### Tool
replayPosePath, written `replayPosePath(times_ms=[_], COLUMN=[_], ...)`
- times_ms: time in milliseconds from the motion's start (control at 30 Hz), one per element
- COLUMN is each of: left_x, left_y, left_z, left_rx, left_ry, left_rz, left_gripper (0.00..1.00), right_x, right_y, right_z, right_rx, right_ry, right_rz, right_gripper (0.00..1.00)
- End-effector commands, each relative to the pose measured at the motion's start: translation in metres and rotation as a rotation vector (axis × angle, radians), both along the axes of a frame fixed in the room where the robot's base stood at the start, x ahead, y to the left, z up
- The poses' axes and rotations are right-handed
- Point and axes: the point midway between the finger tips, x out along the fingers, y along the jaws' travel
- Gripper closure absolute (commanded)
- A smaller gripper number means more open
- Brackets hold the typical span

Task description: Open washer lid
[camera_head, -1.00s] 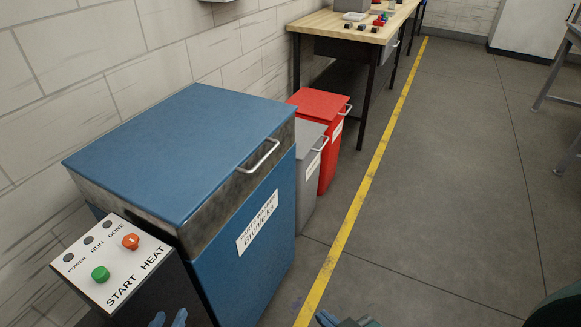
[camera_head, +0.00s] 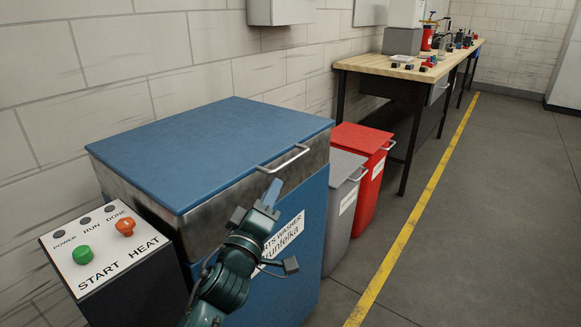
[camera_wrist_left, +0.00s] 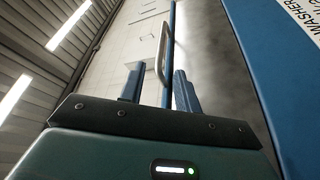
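The blue parts washer stands against the wall with its blue lid (camera_head: 210,145) shut. The white bar handle (camera_head: 297,152) is on the lid's metal front edge. My left gripper (camera_head: 271,190) is just below and in front of the handle, pointing up at it. In the left wrist view my gripper (camera_wrist_left: 160,85) has its two blue fingers apart, with the handle (camera_wrist_left: 161,48) ahead, lined up between them. Whether the handle is inside the fingers is hard to tell; they are not shut on it. My right gripper is not in view.
A control box (camera_head: 107,246) with a green button and an orange knob stands left of the washer. A grey bin (camera_head: 345,195) and a red bin (camera_head: 362,165) stand to its right, before a workbench (camera_head: 420,68). The floor right of the yellow line is clear.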

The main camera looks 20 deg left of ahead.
Motion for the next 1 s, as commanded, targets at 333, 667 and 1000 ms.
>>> replayPosePath(times_ms=[333, 667, 1000], left_x=[0.069, 0.098, 0.099], left_y=[-0.001, -0.002, -0.002], left_z=[0.016, 0.02, 0.02], left_rx=[0.004, 0.002, 0.002], left_ry=[0.0, 0.003, 0.003], left_rz=[0.001, 0.0, 0.0], left_gripper=[0.67, 0.67, 0.73], right_x=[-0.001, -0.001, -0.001], right_y=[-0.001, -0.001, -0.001], right_z=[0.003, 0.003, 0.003], right_rx=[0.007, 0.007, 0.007], right_ry=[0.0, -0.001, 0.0], right_rz=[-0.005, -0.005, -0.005], right_gripper=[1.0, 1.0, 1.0])
